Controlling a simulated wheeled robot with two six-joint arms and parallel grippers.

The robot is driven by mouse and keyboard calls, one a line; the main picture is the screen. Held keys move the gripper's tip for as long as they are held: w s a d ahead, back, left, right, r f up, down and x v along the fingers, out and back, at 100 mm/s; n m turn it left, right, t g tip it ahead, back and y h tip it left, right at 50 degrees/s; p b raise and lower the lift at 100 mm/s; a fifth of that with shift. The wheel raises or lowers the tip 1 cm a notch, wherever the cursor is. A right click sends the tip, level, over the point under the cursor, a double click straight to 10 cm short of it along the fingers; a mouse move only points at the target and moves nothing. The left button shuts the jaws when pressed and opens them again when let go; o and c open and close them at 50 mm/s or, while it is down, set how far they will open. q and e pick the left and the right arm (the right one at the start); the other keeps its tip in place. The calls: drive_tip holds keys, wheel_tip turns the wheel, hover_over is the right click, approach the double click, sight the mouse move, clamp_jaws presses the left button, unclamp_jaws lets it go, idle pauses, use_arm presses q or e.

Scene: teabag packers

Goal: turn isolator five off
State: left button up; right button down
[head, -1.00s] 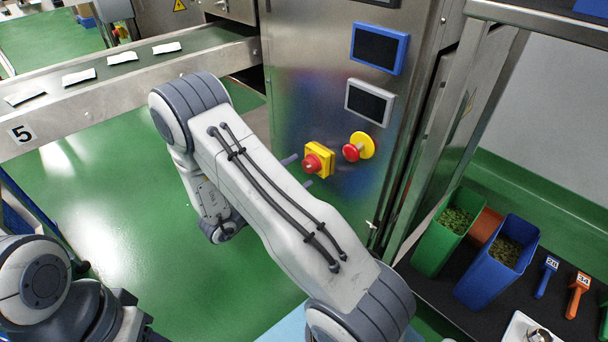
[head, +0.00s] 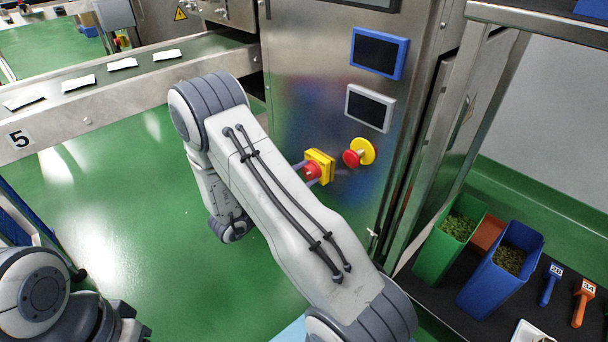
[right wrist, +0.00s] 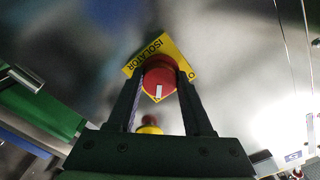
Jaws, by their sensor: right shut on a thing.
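The isolator is a red rotary knob (head: 312,171) on a yellow plate (head: 322,160), mounted on the steel machine front. In the right wrist view the red knob (right wrist: 159,77) sits between my fingertips, with a white mark on its face lying about upright in the picture. The yellow plate (right wrist: 179,52) behind it reads "ISOLATOR", with an "O" at its right corner. My right gripper (right wrist: 158,84) is shut on the knob, one finger on each side. In the head view my arm hides most of the right gripper. My left gripper is not in view.
A red emergency stop button (head: 352,158) on a yellow disc is just right of the isolator. Two screens (head: 378,53) are above. A conveyor (head: 90,98) marked 5 carries several white packets at left. Green and blue bins (head: 489,285) stand at right.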

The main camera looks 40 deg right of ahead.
drive_tip(key=shift+r+n+p, duration=0.15)
drive_tip(key=shift+n+p, duration=0.25)
drive_tip(key=shift+p, duration=0.2)
drive_tip(key=n+p, duration=0.8)
drive_tip(key=p, duration=0.2)
drive_tip(key=shift+s, duration=0.15)
drive_tip(key=n+p, duration=0.3)
drive_tip(key=n, duration=0.1)
drive_tip(key=shift+n+p, duration=0.3)
drive_tip(key=shift+n, duration=0.1)
drive_tip(key=n+p, duration=0.1)
drive_tip(key=n, duration=0.3)
drive_tip(key=shift+p, duration=0.4)
drive_tip(key=shift+f+n, duration=0.2)
drive_tip(key=shift+n, duration=0.1)
drive_tip(key=shift+c, duration=1.5)
unclamp_jaws()
drive_tip(key=a+p, duration=0.2)
drive_tip(key=a, duration=0.8)
drive_tip(key=shift+s+a, duration=0.25)
drive_tip(key=shift+s, duration=0.2)
